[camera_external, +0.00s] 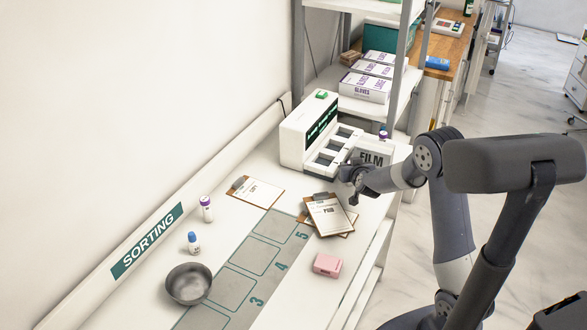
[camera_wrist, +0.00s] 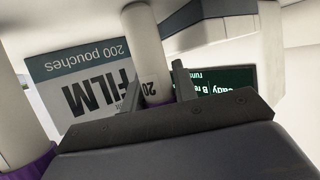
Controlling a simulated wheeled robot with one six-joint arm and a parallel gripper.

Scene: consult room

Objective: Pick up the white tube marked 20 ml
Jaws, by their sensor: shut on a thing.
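In the wrist view, a white tube (camera_wrist: 151,60) stands between the two fingers of my gripper (camera_wrist: 153,92). The figures "20" show on its side, upside down in this view; the rest of the marking is hidden. My gripper is shut on this tube. In the external view my gripper (camera_external: 352,182) is over the far right of the white counter, in front of the FILM box (camera_external: 386,152). The held tube cannot be made out there.
Another white tube with a purple cap (camera_wrist: 14,108) is close at left in the wrist view. The counter holds a white device (camera_external: 293,140), clipboards (camera_external: 330,217), a pink box (camera_external: 328,264), a metal bowl (camera_external: 189,284), a purple-capped tube (camera_external: 206,210) and a blue-capped bottle (camera_external: 194,245).

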